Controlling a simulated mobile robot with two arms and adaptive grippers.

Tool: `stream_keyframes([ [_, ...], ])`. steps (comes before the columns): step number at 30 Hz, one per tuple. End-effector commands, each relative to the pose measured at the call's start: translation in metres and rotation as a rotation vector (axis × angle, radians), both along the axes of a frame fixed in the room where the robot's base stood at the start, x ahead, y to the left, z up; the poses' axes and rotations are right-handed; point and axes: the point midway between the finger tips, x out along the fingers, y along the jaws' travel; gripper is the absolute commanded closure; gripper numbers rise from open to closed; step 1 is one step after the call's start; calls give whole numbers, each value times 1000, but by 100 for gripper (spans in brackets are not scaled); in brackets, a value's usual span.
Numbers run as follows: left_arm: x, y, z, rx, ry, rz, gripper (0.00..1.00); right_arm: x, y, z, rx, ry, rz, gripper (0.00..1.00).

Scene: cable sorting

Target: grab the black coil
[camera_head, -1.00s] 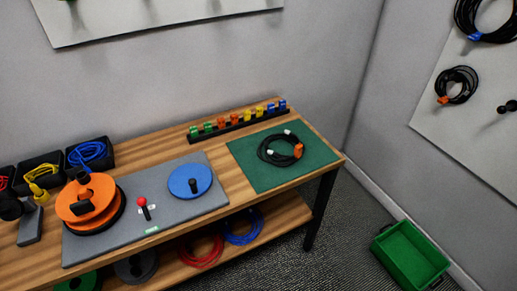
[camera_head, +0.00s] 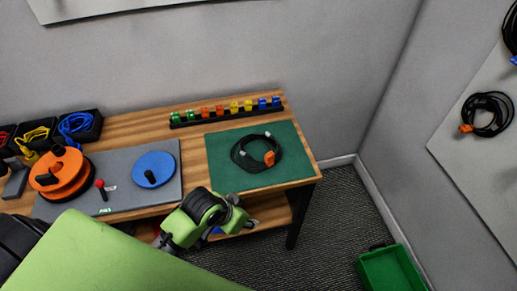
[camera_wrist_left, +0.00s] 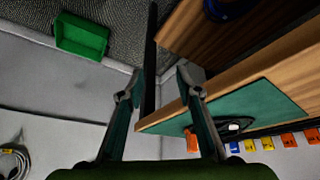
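The black coil (camera_head: 254,168) lies on the green mat (camera_head: 220,175) at the right end of the workbench, with an orange connector (camera_head: 269,158) on its right side and small pale pieces on the cable. In the left wrist view, part of the coil (camera_wrist_left: 232,126) shows beyond the right finger, which hides some of it. My left gripper (camera_head: 238,213) is in front of the bench's front edge, nearer to me than the mat and apart from the coil. In the left wrist view its fingers (camera_wrist_left: 160,76) are spread with nothing between them. My right gripper is not in view.
A grey mat (camera_head: 122,197) carries an orange reel (camera_head: 62,180), a red-knobbed lever (camera_head: 101,188) and a blue disc (camera_head: 155,168). A rack of coloured clips (camera_head: 225,117) stands behind the green mat. A green crate (camera_head: 392,270) is on the floor at right. A wall board holds another black coil (camera_head: 488,113).

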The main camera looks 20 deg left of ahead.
Motion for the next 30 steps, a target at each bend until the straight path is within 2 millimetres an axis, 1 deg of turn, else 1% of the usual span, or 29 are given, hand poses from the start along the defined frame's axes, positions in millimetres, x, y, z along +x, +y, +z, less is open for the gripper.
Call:
stream_keyframes([
  [1,15,-1,12,-2,-20,-27,68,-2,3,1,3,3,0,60],
  [5,45,-5,39,-21,-60,-89,68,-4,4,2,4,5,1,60],
  [8,70,-4,65,-29,-88,-136,68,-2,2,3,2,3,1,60],
  [12,104,5,112,-27,-120,-201,68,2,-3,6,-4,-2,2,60],
  [15,121,15,142,-24,-129,-227,68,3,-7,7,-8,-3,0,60],
  [18,130,23,164,-22,-130,-240,68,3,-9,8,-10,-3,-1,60],
  [21,135,29,177,-23,-129,-243,68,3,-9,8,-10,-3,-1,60],
  [23,137,30,179,-23,-126,-243,68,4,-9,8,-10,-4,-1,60],
  [26,142,27,172,-27,-123,-244,68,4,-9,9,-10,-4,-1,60],
  [30,154,18,149,-29,-123,-243,68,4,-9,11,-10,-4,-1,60],
])
